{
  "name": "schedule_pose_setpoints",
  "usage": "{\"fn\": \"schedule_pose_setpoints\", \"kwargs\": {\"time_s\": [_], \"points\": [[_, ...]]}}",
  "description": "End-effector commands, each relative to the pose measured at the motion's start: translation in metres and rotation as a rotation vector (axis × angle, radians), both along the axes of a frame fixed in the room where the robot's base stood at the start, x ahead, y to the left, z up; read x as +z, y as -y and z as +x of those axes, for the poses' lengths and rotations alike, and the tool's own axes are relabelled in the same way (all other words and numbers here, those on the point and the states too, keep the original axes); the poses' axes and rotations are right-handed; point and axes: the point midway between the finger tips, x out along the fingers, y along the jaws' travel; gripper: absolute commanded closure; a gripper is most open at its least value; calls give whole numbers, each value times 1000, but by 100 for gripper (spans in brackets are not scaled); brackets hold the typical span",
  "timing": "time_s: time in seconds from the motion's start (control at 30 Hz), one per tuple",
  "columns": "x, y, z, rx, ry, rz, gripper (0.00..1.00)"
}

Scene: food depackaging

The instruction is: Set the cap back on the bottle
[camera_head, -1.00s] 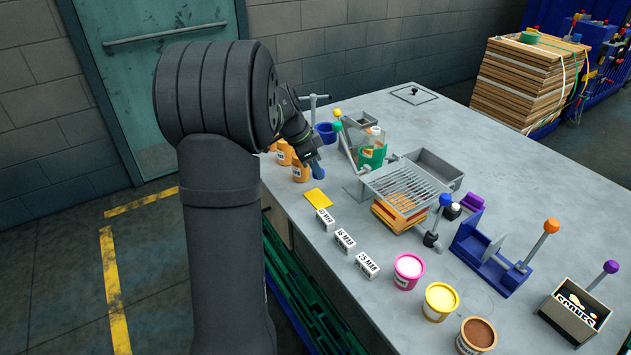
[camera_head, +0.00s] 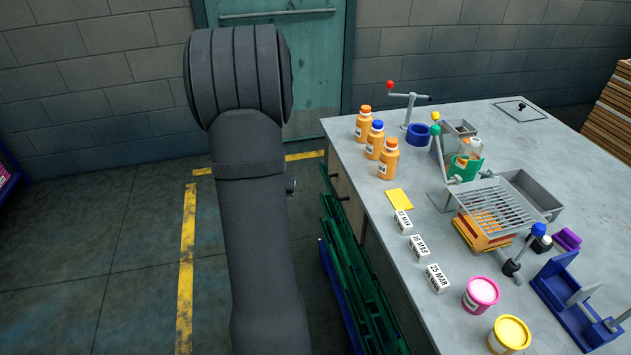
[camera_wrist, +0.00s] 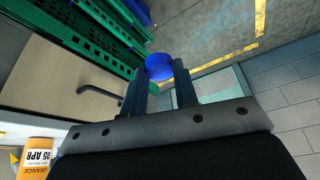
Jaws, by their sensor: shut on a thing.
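My gripper (camera_wrist: 160,84) shows in the wrist view, its two fingers shut on a round blue cap (camera_wrist: 159,66) at their tips. It is off the side of the table, with the floor beyond the cap. Three orange bottles stand upright at the table's far left: a back one (camera_head: 363,129) with an orange top, a middle one (camera_head: 375,144) with a blue top, and a front one (camera_head: 388,164) with an orange top. Part of an orange bottle (camera_wrist: 38,155) shows in the wrist view.
A clamp stand (camera_head: 408,108) and a blue ring-shaped piece (camera_head: 418,134) stand beside the bottles. A yellow pad (camera_head: 399,199) and white date blocks (camera_head: 417,248) lie along the near edge. A wire rack (camera_head: 491,206) is to the right. Green crates (camera_head: 347,265) are below the table edge.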

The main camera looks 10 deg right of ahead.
Motion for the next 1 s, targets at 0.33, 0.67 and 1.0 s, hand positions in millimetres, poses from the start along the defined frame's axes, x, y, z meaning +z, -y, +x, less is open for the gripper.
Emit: {"fn": "schedule_pose_setpoints", "kwargs": {"time_s": [0.33,0.67,1.0], "points": [[-17,-51,-4,233,3,-4,97],[2,-21,17,207,9,-7,97],[53,80,42,-20,11,-9,97]]}}
